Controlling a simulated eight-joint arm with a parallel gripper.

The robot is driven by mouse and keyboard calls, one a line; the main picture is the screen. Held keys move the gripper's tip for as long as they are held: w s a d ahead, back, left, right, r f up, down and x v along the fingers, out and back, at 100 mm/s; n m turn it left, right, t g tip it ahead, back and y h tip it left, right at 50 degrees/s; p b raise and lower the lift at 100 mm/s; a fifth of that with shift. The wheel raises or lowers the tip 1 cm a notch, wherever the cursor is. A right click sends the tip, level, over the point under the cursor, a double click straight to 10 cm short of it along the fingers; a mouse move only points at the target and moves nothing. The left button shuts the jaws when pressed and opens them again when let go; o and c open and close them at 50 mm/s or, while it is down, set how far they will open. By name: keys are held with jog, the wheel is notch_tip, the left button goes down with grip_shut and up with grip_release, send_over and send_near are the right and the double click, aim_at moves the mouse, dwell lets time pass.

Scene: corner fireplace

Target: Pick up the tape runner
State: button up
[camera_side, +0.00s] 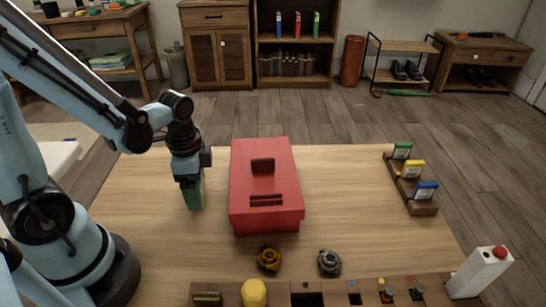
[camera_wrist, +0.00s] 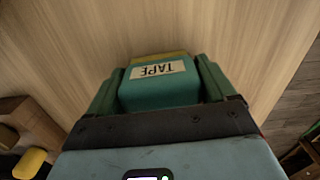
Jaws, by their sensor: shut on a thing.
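The tape runner (camera_wrist: 158,92) is a teal block with a white TAPE label and a yellowish far edge in the wrist view. My gripper (camera_wrist: 160,76) is shut on it, with one green finger along each side. In the side view my gripper (camera_side: 192,194) points down over the left part of the table, left of the red box. There the fingers largely hide the tape runner. I cannot tell whether it touches the tabletop.
A red toolbox (camera_side: 266,213) stands close to the right of my gripper. A wooden rack (camera_side: 411,188) with several coloured cards stands at right. A wooden tray (camera_side: 236,293) lines the front edge.

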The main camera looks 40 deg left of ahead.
jog(key=shift+r, duration=0.8)
notch_tip(320, 180, up, 2)
jog(key=shift+r, duration=0.1)
jog(key=s+d+r, duration=0.4)
jog(key=d+r, duration=0.3)
jog(key=d, duration=0.3)
jog(key=shift+s+d, duration=0.3)
jog(key=shift+d, duration=0.1)
jog(key=o, duration=0.4)
jog(key=shift+c, duration=1.4)
jog(key=shift+w+r, duration=0.1)
